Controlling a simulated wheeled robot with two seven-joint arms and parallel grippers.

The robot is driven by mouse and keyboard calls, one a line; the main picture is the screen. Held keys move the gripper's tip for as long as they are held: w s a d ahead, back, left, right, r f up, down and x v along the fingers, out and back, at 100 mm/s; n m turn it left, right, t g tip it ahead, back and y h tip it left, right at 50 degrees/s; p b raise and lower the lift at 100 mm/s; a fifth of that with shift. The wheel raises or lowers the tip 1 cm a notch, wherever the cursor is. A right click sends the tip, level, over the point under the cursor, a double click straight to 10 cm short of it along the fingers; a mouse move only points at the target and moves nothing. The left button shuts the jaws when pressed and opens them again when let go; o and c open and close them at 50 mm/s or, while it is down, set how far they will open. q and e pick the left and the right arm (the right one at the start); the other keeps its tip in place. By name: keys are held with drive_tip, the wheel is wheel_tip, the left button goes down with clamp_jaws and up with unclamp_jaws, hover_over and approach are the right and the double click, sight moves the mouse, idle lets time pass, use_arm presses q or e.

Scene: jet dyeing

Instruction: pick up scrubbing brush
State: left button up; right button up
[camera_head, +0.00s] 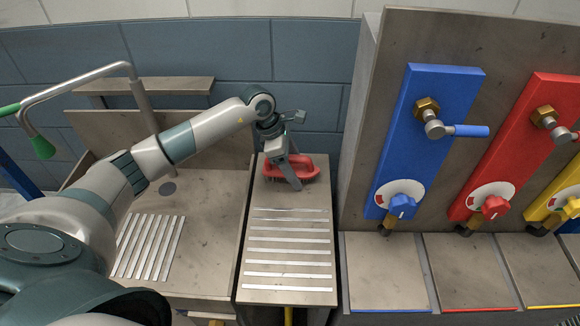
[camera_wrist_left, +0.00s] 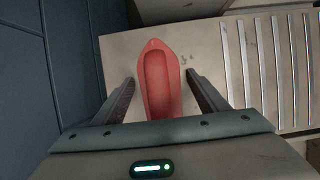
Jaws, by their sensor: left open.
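The scrubbing brush appears to be the red, boat-shaped object (camera_head: 306,168) at the far end of the narrow slatted counter. In the left wrist view the red object (camera_wrist_left: 158,82) lies lengthwise between the two fingers, with a gap on both sides. My left gripper (camera_head: 289,174) is open and reaches down over it from the left. In the left wrist view the open fingers of the left gripper (camera_wrist_left: 160,90) straddle the red object without visibly closing on it. The near end of the object is hidden by the gripper body. My right gripper is out of view.
The slatted counter (camera_head: 289,284) has raised light strips in front of the red object. A sink basin (camera_head: 205,215) with a bent faucet (camera_head: 85,78) lies to the left. A tall panel with blue (camera_head: 425,120) and red (camera_head: 530,140) valve boards stands to the right. A blue wall is behind.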

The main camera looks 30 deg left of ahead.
sight(295, 156)
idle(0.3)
use_arm(q)
drive_tip(key=c, duration=1.1)
drive_tip(key=shift+c, duration=0.2)
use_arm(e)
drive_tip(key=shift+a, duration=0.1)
use_arm(q)
drive_tip(key=shift+r, duration=0.15)
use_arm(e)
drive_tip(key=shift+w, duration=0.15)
